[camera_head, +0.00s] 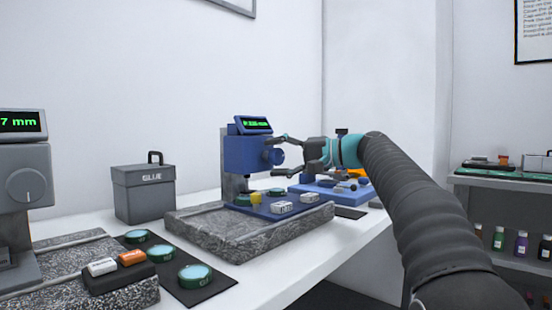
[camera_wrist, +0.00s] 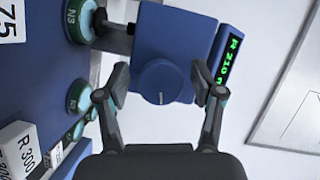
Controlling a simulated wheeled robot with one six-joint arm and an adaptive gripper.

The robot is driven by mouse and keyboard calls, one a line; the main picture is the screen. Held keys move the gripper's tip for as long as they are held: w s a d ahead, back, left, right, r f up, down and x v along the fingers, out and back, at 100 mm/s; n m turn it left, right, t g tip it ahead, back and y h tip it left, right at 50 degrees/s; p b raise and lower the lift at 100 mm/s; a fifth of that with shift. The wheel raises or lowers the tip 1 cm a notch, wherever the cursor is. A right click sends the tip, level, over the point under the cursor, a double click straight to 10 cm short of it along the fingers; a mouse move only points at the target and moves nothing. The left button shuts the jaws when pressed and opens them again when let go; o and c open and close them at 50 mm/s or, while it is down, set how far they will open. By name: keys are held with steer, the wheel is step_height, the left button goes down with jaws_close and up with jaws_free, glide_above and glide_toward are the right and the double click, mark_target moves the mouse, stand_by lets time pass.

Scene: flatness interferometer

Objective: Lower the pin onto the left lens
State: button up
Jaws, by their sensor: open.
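The blue gauge head (camera_head: 247,155) stands on a grey column, with a round blue knob (camera_head: 273,157) on its side. In the wrist view the knob (camera_wrist: 161,82) sits between my fingers. My gripper (camera_head: 284,155) is open, its fingertips on either side of the knob; contact cannot be told. A green-rimmed lens marked N3 (camera_wrist: 79,20) shows at the upper left of the wrist view, beside the dark pin (camera_wrist: 117,38) under the gauge head. Whether the pin touches it is unclear. In the head view one green lens (camera_head: 243,200) lies at left, another (camera_head: 277,191) to its right.
A lit green display (camera_wrist: 229,62) tops the gauge. A grey GLUE box (camera_head: 144,195) and another gauge (camera_head: 24,180) stand left.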

steer(key=v, duration=1.2)
steer(key=shift+a, duration=0.15)
